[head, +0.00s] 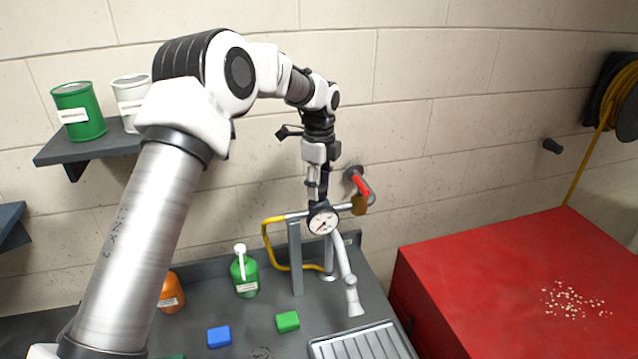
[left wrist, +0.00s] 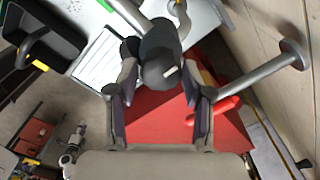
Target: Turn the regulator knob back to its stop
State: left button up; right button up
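The regulator knob (left wrist: 160,66) is dark grey and round with a small pale mark, seen end-on in the left wrist view. My left gripper (left wrist: 157,80) has one finger on each side of it, with a gap showing beside the left finger. In the head view the left gripper (head: 318,192) points down just above the round white pressure gauge (head: 323,221) on the pipe. There the gripper hides the knob. The red valve lever (head: 361,186) is close to its right, and shows in the left wrist view (left wrist: 214,110) beside the right finger. My right gripper is out of view.
A yellow hose (head: 267,241) and grey post (head: 295,262) stand left of the gauge. The bench holds a green bottle (head: 244,276), an orange bottle (head: 172,294), blue block (head: 219,337), green block (head: 288,321) and ribbed tray (head: 365,345). A red cabinet (head: 500,270) stands right.

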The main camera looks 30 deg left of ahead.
pick_arm(q)
jog(key=shift+d, duration=0.1)
jog(key=c, duration=0.5)
jog(key=shift+f+n, duration=0.25)
jog(key=shift+n, duration=0.05)
